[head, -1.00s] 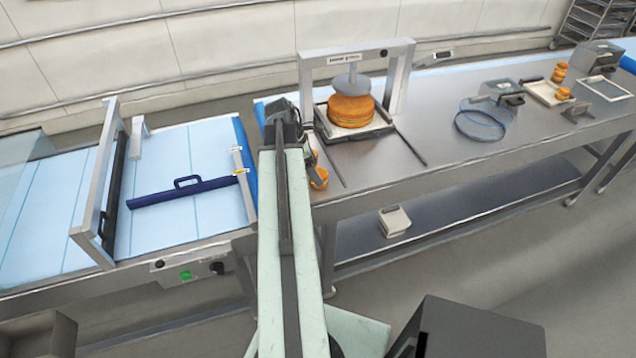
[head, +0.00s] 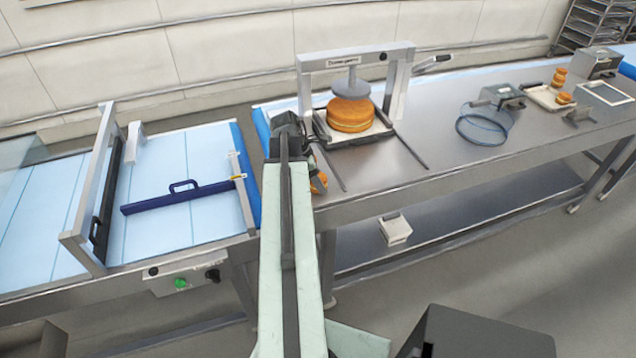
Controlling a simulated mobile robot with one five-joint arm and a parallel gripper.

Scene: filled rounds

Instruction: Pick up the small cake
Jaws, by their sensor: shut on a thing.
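My gripper (head: 314,180) is at the front edge of the steel table, just left of the press. It is shut on a small orange-brown cake (head: 321,184), which is largely hidden behind the dark fingers. I cannot tell whether the cake touches the table. A much larger round orange cake (head: 350,116) sits on the press's pale base plate, under a grey disc.
The grey press frame (head: 304,90) has two rods reaching forward, close to my gripper. A blue wire ring (head: 482,128) lies to the right. At left are a light-blue belt (head: 160,160) and a dark-blue handled bar (head: 183,194). The table's middle is mostly clear.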

